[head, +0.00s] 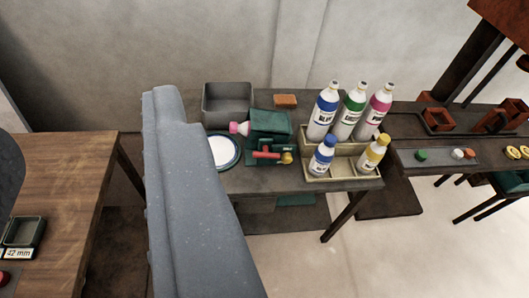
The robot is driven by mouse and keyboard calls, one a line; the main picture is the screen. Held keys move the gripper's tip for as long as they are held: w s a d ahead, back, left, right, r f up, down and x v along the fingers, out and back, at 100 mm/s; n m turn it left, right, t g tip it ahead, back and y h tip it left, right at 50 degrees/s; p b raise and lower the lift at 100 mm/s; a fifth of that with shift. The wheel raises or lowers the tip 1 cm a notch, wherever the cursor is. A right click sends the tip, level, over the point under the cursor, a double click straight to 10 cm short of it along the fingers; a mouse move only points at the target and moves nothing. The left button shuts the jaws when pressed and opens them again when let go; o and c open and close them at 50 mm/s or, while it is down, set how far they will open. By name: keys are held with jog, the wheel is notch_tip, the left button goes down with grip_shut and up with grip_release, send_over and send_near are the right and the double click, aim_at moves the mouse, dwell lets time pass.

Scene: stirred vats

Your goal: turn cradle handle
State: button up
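The green cradle (270,126) stands on a dark table in the middle of the view. A bottle with a pink cap (239,128) lies in it, its cap pointing left. A red handle (266,155) shows low on the cradle's front side, with a brass-coloured knob (287,158) at its right. The handle looks roughly level. My gripper is not in view, so its state does not show. A large blue-grey link of my arm fills the left middle and hides the table's left end.
A grey bin (228,104), an orange block (285,101) and a white round plate (223,152) surround the cradle. Several labelled bottles stand in a beige rack (344,165) at right. A wooden table (60,190) is at left; another bench (440,154) is at right.

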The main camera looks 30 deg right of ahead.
aim_at(266, 155)
jog(key=o, duration=0.5)
jog(key=shift+w+f, duration=0.15)
jog(key=shift+w, duration=0.1)
jog(key=o, duration=0.7)
jog(key=shift+m+h, duration=0.3)
jog(key=w+f, duration=0.1)
jog(key=w, duration=0.1)
jog(key=w+d+f, duration=0.1)
jog(key=w+f, duration=0.1)
jog(key=shift+f+b, duration=0.2)
jog(key=shift+b, duration=0.15)
jog(key=w+d+f+m+h+b, duration=0.15)
jog(key=w+d+f, duration=0.35)
jog(key=w+f, duration=0.55)
jog(key=w+d+f+m+h+b, duration=0.15)
jog(key=w+d+f, duration=0.45)
jog(key=f, duration=0.8)
jog(key=w+d+f+m+t+h+b, duration=0.15)
jog(key=d+f, duration=0.35)
jog(key=f, duration=1)
jog(key=w+d+f+t+b, duration=0.1)
jog(key=d+f+b, duration=0.25)
jog(key=f, duration=1.05)
jog(key=shift+g, duration=0.25)
jog(key=b+x, duration=0.1)
jog(key=x, duration=0.7)
jog(key=b+x, duration=0.1)
jog(key=x, duration=0.3)
jog(key=shift+w+d+b, duration=0.3)
jog(key=shift+d, duration=0.15)
